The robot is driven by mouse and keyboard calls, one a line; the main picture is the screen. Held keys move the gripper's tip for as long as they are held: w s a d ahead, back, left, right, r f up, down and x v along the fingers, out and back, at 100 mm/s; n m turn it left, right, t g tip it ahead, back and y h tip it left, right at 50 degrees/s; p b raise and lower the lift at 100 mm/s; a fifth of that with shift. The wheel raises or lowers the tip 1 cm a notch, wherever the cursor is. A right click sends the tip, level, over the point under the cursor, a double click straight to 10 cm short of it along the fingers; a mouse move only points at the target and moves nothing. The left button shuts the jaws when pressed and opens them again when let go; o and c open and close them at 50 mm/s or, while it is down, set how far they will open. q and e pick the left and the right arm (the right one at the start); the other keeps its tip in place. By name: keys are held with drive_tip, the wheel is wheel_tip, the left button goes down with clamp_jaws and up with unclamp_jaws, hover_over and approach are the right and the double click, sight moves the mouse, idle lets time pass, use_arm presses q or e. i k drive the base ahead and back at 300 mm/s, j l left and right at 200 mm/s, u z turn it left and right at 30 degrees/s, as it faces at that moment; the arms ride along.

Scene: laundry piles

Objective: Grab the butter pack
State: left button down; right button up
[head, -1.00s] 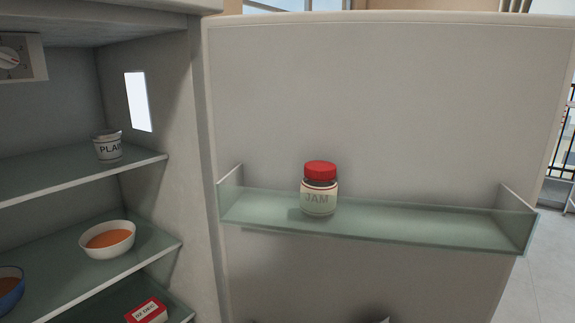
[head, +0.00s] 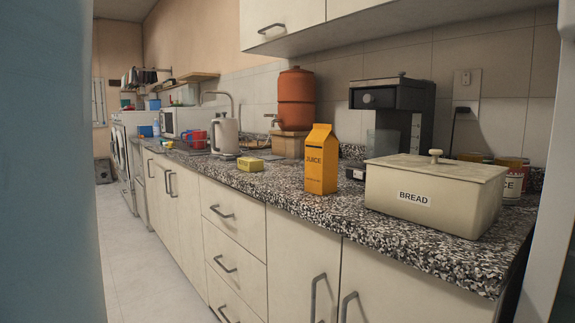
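A small yellow block (head: 250,163) lies on the speckled countertop, in front of the white kettle and left of the juice carton. It may be the butter pack, but it is too small to read any label. Nothing touches it from above and its near side is in plain view. Neither of my grippers shows in the head view.
The countertop (head: 430,252) holds an orange JUICE carton (head: 321,160), a cream BREAD box (head: 436,190), a white kettle (head: 225,137), a terracotta dispenser (head: 296,98) and a black coffee machine (head: 400,95). The floor (head: 150,270) along the cabinets is clear.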

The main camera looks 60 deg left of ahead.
sight(250, 164)
drive_tip(key=j+u, duration=0.1)
drive_tip(key=u, duration=2.05)
